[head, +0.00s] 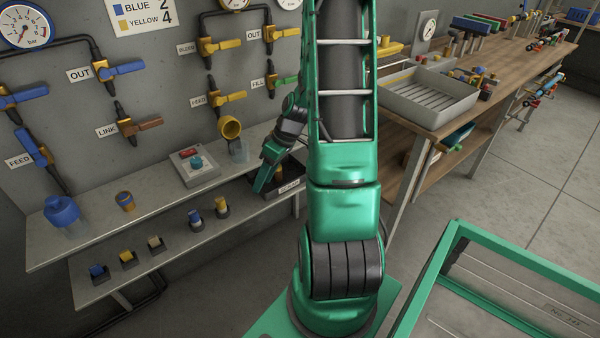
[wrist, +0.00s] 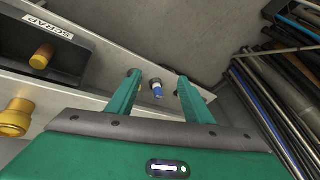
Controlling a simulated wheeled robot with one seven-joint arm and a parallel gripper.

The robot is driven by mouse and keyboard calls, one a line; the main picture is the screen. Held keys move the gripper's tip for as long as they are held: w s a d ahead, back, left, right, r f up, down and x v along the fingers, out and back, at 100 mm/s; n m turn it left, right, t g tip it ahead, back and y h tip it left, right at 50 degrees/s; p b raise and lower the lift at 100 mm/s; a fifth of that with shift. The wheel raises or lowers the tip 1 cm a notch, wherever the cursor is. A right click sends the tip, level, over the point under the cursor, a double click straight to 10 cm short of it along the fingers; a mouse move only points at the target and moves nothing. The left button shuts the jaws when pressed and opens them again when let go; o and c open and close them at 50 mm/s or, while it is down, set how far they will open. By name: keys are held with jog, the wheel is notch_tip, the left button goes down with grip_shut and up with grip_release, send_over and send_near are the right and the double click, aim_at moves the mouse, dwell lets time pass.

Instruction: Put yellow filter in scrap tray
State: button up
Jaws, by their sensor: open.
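A yellow-brown cylinder, which looks like the yellow filter (wrist: 42,57), stands inside the black scrap tray (wrist: 70,72) in the wrist view, apart from my fingers. The tray also shows on the lower shelf in the head view (head: 291,186), partly hidden by my arm. My gripper (wrist: 154,85) is open, with nothing between its fingers, beside the tray. In the head view my gripper (head: 264,178) hangs at the tray's left side. Beyond the fingertips a blue-and-white filter (wrist: 157,90) is visible, and a yellow bit beside the left finger is partly hidden.
Several filters in holders stand on the lower shelf, including a yellow one (head: 127,257). A yellow bowl (head: 230,127) hangs on the wall piping. Hoses or rods (wrist: 275,95) lie at right in the wrist view.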

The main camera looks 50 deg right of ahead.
jog(key=s+a+r+m+g+h, duration=0.1)
jog(key=s+a+r+m+h, duration=0.1)
jog(key=s+r, duration=0.7)
jog(key=s+a+r+m+g+h, duration=0.1)
jog(key=s+a+r+m, duration=0.4)
jog(key=s, duration=0.7)
notch_tip(320, 180, up, 5)
jog(key=shift+a+f+m+g+h, duration=0.15)
jog(key=shift+m+g+h, duration=0.3)
jog(key=shift+m, duration=0.65)
jog(key=shift+w, duration=0.1)
